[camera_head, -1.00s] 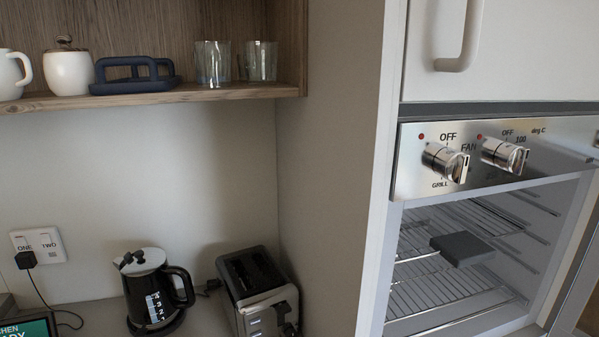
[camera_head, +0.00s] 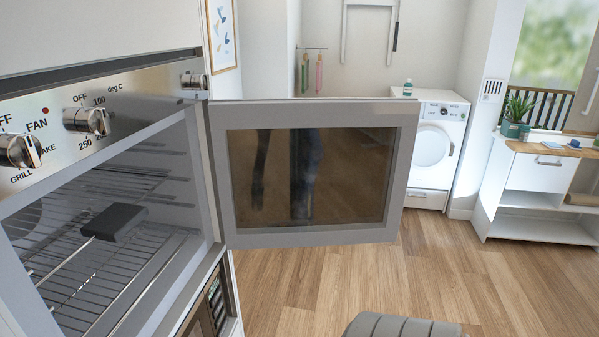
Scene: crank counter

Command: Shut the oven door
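The oven (camera_head: 100,225) is at the left, set in a cabinet, with its cavity exposed. Its door (camera_head: 222,190) stands wide open, hinged on the cavity's right side and swung out to the right. The door has a grey frame and a dark glass pane (camera_head: 315,175) with dim reflections. Inside are wire racks (camera_head: 75,270) and a dark grey block with a thin rod (camera_head: 115,222) lying on a rack. Neither of my grippers shows in the head view.
A control panel with knobs (camera_head: 86,121) is above the cavity. Wooden floor (camera_head: 330,280) is clear beyond the door. A washing machine (camera_head: 436,150) and a white shelf unit with a plant (camera_head: 535,185) stand farther back. A grey rounded object (camera_head: 400,326) shows at the bottom edge.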

